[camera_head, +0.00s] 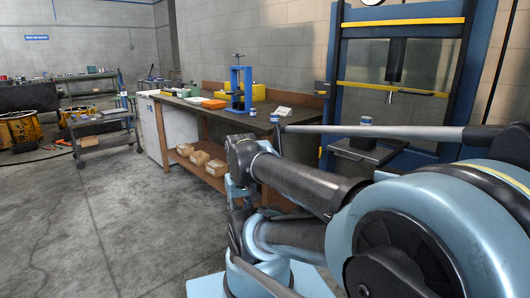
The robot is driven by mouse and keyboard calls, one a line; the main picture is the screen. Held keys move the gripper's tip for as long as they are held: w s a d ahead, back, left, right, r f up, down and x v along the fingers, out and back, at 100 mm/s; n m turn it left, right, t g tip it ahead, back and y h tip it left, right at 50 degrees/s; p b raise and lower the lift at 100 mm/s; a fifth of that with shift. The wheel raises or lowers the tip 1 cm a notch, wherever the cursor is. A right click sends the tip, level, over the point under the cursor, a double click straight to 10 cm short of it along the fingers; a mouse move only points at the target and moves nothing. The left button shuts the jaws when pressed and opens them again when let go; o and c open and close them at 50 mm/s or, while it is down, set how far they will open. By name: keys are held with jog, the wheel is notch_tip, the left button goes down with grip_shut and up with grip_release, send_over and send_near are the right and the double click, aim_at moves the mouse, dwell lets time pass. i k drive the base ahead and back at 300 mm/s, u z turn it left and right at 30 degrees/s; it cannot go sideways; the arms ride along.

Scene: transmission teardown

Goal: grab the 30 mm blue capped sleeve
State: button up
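A small pale cylinder with a blue top (275,117) stands upright near the right end of the workbench. A similar small pale cylinder with blue (366,121) shows further right, in front of the blue press frame. Both are too small to read their size, so I cannot tell which is the 30 mm sleeve. My arm fills the lower right of the view. My gripper cannot be made out, and its opening and contents are hidden.
A tall blue press frame (335,60) stands right. The floor (95,225) at left is clear.

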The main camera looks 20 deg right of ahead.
aim_at(365, 121)
jog(key=z, duration=1.45)
